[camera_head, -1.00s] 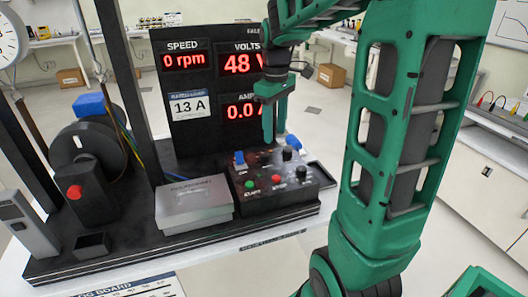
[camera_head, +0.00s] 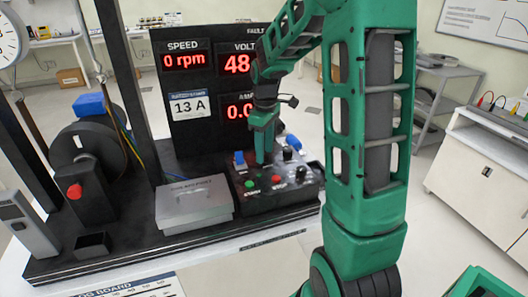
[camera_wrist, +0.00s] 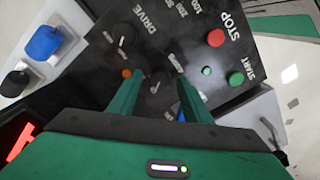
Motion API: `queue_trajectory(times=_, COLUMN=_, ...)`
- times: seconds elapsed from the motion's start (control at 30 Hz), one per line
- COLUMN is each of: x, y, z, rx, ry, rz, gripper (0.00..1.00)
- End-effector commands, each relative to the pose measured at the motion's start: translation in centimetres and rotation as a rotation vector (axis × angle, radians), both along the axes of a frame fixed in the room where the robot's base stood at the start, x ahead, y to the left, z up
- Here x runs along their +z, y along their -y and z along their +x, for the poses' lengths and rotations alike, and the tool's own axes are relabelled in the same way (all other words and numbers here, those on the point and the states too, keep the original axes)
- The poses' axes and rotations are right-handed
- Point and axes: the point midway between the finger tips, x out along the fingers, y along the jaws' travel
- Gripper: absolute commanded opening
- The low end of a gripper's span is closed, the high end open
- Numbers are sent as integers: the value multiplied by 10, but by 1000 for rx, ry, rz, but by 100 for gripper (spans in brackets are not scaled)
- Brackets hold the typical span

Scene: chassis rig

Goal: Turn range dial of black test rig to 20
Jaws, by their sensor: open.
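The black test rig's control panel (camera_head: 240,203) stands on the dark base at the table's right end. A black knob (camera_head: 300,174), right of the red STOP button (camera_head: 276,180), appears to be the range dial; its pointer is too small to read. In the wrist view, range-like numbers show at the top edge, but that dial is out of frame. The black DRIVE knob (camera_wrist: 127,36) also shows there. My gripper (camera_head: 261,160) is open and empty, pointing down over the panel's back left, near the blue switch (camera_head: 239,158). Its fingers (camera_wrist: 160,92) stand apart in the wrist view.
The green START button (camera_head: 250,183) is at the panel's front left. A grey metal box (camera_head: 194,200) stands left of the panel. Behind is a display board (camera_head: 215,135) reading 0 rpm, with a 13 A card.

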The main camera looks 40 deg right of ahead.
Motion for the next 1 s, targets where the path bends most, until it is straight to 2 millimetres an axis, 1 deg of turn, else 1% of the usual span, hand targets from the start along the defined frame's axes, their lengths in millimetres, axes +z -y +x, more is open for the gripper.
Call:
queue_trajectory(times=0.13, x=-8, y=0, z=0, rx=0, ry=0, rz=0, gripper=45)
queue_trajectory(times=0.4, x=-9, y=0, z=0, rx=0, ry=1, rz=0, gripper=45)
queue_trajectory(times=0.43, x=-9, y=0, z=0, rx=0, ry=1, rz=0, gripper=42)
queue_trajectory(times=0.47, x=-9, y=0, z=0, rx=0, ry=1, rz=0, gripper=35)
queue_trajectory(times=0.5, x=-9, y=0, z=0, rx=-1, ry=1, rz=0, gripper=26)
queue_trajectory(times=0.6, x=-9, y=0, z=0, rx=-1, ry=1, rz=0, gripper=4)
queue_trajectory(times=0.63, x=-9, y=0, z=0, rx=-1, ry=1, rz=0, gripper=4)
queue_trajectory(times=0.67, x=-9, y=9, z=0, rx=-4, ry=1, rz=0, gripper=4)
queue_trajectory(times=0.77, x=-9, y=3, z=0, rx=-4, ry=1, rz=-2, gripper=4)
queue_trajectory(times=1.0, x=-9, y=1, z=0, rx=-62, ry=1, rz=-2, gripper=4)
